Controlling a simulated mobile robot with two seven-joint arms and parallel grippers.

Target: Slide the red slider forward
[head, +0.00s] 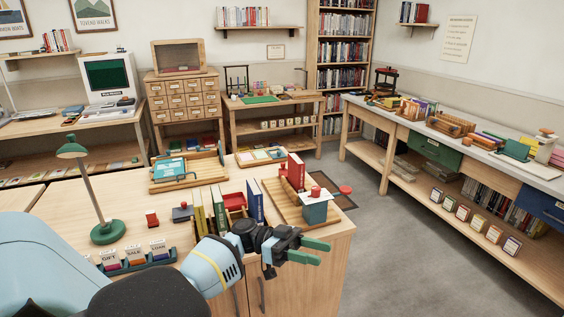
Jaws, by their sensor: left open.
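A wooden board (286,212) lies near the right end of the near desk. A red upright block or book (296,172) stands at its far side. A grey-blue block (314,209) with a red knob (315,191) on top stands at its near side, and another red knob (345,190) shows at the right. I cannot tell for certain which red part is the slider. My left gripper (317,252) is open and empty, with green fingers pointing right, in front of the board and apart from it in the picture. My right gripper is not in view.
A green lamp (106,232), a card holder (138,261) and a wooden rack (187,180) are on the same desk. Open floor (385,245) lies to the right.

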